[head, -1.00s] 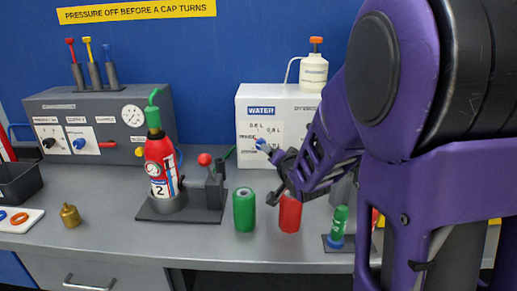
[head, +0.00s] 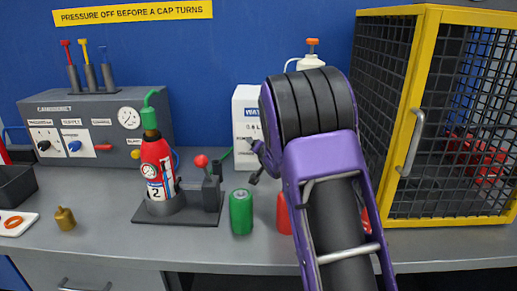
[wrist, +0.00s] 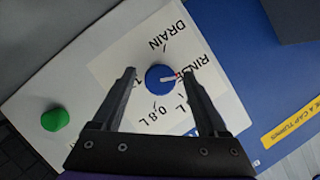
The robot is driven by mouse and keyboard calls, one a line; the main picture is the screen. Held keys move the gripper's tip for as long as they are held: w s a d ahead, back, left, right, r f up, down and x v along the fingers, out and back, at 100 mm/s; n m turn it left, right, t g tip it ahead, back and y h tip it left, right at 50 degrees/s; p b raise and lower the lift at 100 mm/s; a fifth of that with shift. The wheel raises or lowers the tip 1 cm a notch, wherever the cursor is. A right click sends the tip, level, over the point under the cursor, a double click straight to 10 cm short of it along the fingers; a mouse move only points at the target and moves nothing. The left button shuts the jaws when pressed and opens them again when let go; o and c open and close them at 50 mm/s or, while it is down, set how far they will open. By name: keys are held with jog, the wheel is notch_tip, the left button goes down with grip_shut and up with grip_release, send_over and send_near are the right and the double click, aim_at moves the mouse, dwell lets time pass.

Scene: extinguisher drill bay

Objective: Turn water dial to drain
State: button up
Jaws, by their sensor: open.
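The white water box (head: 244,110), labelled WATER, stands on the bench against the blue wall. My arm hides much of its front in the head view. In the wrist view its blue dial (wrist: 160,79) sits on a white panel marked DRAIN, RINSE and litre amounts. The dial's pale pointer line is toward RINSE. My gripper (wrist: 160,73) is open, with its fingertips on either side of the dial; I cannot tell whether they touch it. In the head view my gripper (head: 256,163) is in front of the box, partly hidden by my arm.
A green button (wrist: 55,119) is on the box face. A red extinguisher (head: 158,165) in a stand, a green cylinder (head: 241,212) and a partly hidden red cylinder (head: 284,214) stand on the bench. A yellow-framed mesh cage (head: 430,110) is at the right.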

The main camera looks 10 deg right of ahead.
jog(key=shift+w, duration=0.1)
grip_shut()
dwell(0.4)
jog(key=shift+a+n+g+h+p, duration=0.15)
jog(key=shift+n+g+h+p, duration=0.25)
jog(key=shift+n+h, duration=1.65)
jog(key=shift+a+n+g+h+p, duration=0.15)
jog(key=shift+n+g+h+p, duration=0.2)
jog(key=shift+n+h, duration=1.65)
jog(key=shift+n+y, duration=0.75)
jog(key=shift+n, duration=0.1)
